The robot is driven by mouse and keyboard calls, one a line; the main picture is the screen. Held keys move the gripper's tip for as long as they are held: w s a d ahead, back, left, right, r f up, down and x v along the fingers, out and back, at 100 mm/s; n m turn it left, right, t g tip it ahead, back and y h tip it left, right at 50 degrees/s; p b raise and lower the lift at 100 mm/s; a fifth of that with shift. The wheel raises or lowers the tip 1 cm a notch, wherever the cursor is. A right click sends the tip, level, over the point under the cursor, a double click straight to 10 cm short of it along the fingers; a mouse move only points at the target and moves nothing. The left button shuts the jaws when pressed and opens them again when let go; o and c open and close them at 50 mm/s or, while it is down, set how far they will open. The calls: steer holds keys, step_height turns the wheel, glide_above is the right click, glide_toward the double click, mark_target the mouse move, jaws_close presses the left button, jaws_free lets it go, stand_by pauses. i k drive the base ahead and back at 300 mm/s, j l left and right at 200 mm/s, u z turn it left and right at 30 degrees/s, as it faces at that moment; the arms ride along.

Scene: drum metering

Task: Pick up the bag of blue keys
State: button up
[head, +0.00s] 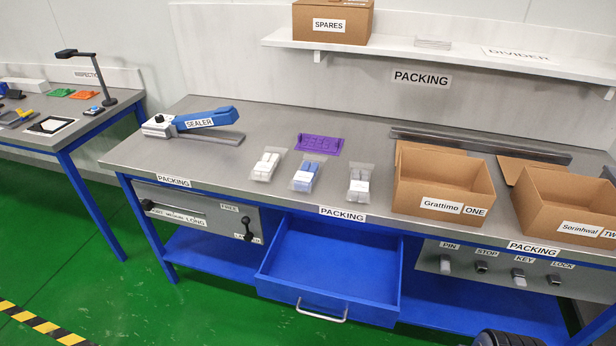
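A small clear bag with blue pieces (305,176) lies on the grey packing bench, near its front edge and above the open drawer. A white label covers part of its front, and the single pieces are too small to make out. A clear bag with pale contents (265,166) lies to its left, and another pale bag (359,185) lies to its right. The three bags are apart from each other. My gripper is not recognisable in this view.
A purple tray (319,144) lies behind the bags. A blue sealer (205,120) stands at left. Open cardboard boxes (440,190) (570,205) stand at right. The blue drawer (330,258) is pulled out and empty. A shelf (440,54) hangs above.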

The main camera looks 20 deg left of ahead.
mark_target(303, 181)
steer(key=i+j, duration=0.1)
steer(key=j, duration=0.65)
steer(key=i+j, duration=0.1)
steer(key=j, duration=0.65)
steer(key=i+j, duration=0.15)
steer(key=j, duration=0.55)
steer(key=i+j, duration=0.1)
steer(key=j, duration=0.65)
steer(key=z, duration=0.05)
